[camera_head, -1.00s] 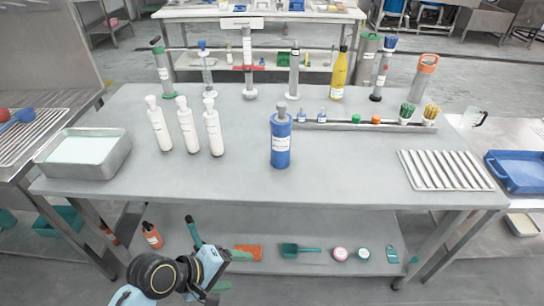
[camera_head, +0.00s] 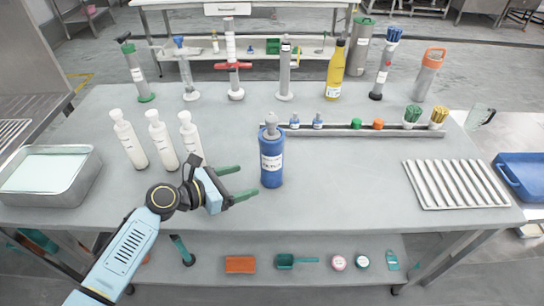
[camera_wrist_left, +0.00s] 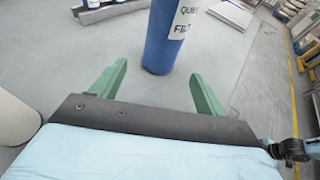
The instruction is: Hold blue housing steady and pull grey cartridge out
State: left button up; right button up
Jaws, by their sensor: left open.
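The blue housing (camera_head: 272,168) is a blue cylinder with a white label, standing upright on the grey table (camera_head: 330,185). The grey cartridge (camera_head: 271,122) shows as a grey top sticking out of it. In the left wrist view the lower part of the blue housing (camera_wrist_left: 166,45) stands just beyond the fingertips; its top is out of frame. My left gripper (camera_head: 248,181) is open, with green fingers pointing at the housing from its left, a small gap away and empty. The open fingers also show in the left wrist view (camera_wrist_left: 158,78). My right gripper is not in view.
Three white bottles (camera_head: 160,140) stand left of the housing, close to my left arm. A metal tray (camera_head: 48,170) is at the far left. A rack (camera_head: 370,131) with small items lies behind the housing, and a ribbed tray (camera_head: 457,184) lies right.

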aim_at(263, 175)
pick_arm(q)
jog(key=b+x, duration=0.2)
jog(key=x, duration=0.1)
jog(key=shift+w+d+f, duration=0.1)
jog(key=shift+d+f, duration=0.15)
jog(key=shift+d, duration=0.1)
jog(key=b+x, duration=0.1)
jog(key=x, duration=0.3)
jog(key=shift+w+r+b, duration=0.1)
jog(key=shift+b, duration=0.2)
jog(key=shift+w+d, duration=0.35)
jog(key=shift+d, duration=0.15)
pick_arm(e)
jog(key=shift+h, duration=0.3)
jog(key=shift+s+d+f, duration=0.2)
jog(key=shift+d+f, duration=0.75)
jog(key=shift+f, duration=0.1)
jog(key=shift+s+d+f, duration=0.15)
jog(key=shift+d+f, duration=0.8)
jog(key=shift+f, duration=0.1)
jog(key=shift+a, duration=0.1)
